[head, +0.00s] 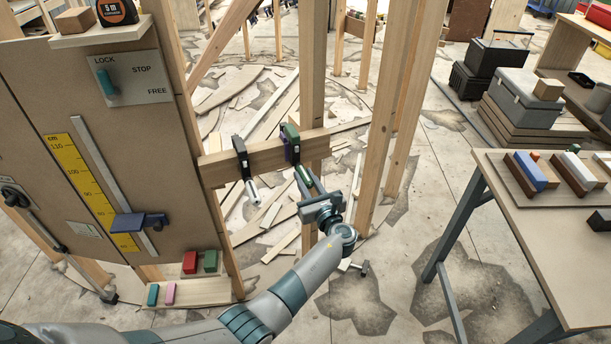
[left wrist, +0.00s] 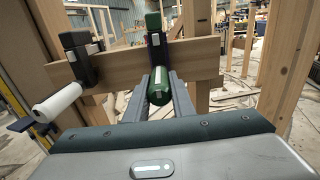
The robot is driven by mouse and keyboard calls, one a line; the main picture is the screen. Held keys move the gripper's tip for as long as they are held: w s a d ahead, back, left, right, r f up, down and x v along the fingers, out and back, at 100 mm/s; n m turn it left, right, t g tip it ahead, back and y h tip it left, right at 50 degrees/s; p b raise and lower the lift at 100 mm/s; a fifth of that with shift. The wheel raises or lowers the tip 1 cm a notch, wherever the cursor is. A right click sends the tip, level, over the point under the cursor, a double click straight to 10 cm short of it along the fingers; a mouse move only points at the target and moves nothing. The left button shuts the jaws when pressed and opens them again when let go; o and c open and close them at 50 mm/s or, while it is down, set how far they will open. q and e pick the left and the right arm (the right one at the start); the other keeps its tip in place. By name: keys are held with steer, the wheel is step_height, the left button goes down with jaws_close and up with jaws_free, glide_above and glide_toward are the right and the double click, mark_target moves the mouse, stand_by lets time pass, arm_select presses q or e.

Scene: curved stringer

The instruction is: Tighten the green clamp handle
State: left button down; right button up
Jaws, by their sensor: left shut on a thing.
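The green clamp (head: 290,143) sits on a horizontal wooden board (head: 266,160); it also shows in the left wrist view (left wrist: 154,42). Its green handle (left wrist: 160,86) points out toward my wrist camera. My left gripper (head: 310,189) reaches up to this handle from below. In the left wrist view its two fingers (left wrist: 160,92) stand on either side of the handle, shut on it. The fingers hide part of the handle in the head view. A black clamp with a white handle (head: 252,190) sits on the same board, left of the green one. My right gripper is not in view.
Wooden posts (head: 312,90) stand close behind and right of the clamps. A tan panel (head: 110,150) with a yellow scale and a lever plate stands at left. A workbench (head: 550,210) is at right. Boards litter the floor behind.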

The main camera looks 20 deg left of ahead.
arm_select(q)
steer(key=shift+f, duration=0.1)
stand_by(0.3)
steer(key=c, duration=1.5)
jaws_free()
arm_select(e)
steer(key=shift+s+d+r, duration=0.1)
